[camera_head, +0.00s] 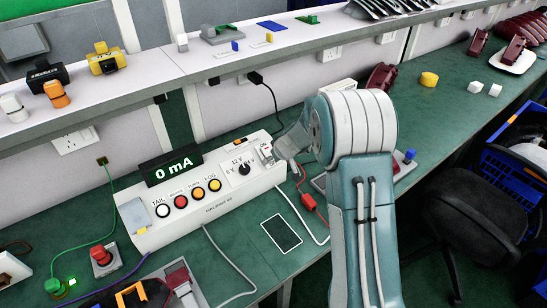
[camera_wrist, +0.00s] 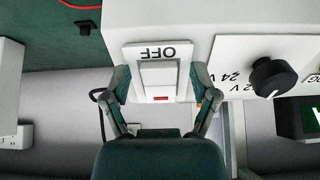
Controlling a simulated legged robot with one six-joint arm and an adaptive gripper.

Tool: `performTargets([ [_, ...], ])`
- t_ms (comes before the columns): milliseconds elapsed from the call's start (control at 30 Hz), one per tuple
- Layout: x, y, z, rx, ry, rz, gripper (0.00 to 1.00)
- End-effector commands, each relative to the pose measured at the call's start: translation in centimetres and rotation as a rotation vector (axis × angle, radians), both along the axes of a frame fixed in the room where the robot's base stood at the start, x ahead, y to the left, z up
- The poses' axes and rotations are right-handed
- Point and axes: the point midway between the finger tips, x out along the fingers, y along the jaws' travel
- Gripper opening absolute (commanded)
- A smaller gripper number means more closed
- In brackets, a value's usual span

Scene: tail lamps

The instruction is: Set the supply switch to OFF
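The supply switch (camera_head: 266,151) is a white rocker on a light plate at the right end of the white tester box (camera_head: 196,219). In the wrist view the switch (camera_wrist: 159,76) is central, with OFF printed upside down above it and a small red mark at its lower edge. I cannot tell for sure which way the rocker is set. My gripper (camera_wrist: 161,84) is open and empty, its two dark green fingers at either side of the switch plate. In the head view my gripper (camera_head: 284,148) is beside the switch, partly hidden by my arm.
The black voltage knob (camera_wrist: 273,77) is close beside the switch. The dark display (camera_head: 174,166) reads 0 mA. Several coloured buttons sit on the box. A red-clipped lead (camera_head: 308,201) and a dark tablet (camera_head: 281,233) lie on the green bench. A shelf (camera_head: 200,65) runs behind.

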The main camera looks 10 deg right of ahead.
Motion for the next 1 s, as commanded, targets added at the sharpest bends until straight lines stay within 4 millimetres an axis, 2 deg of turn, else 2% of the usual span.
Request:
performTargets([
  [333, 0.0, -0.1, 0.3, 0.000, -0.004, -0.001, 0.83],
  [433, -0.3, -0.3, 1.0, -0.002, -0.006, -0.001, 0.83],
  [1000, -5.5, -2.4, 9.0, -0.001, -0.005, -0.002, 0.83],
])
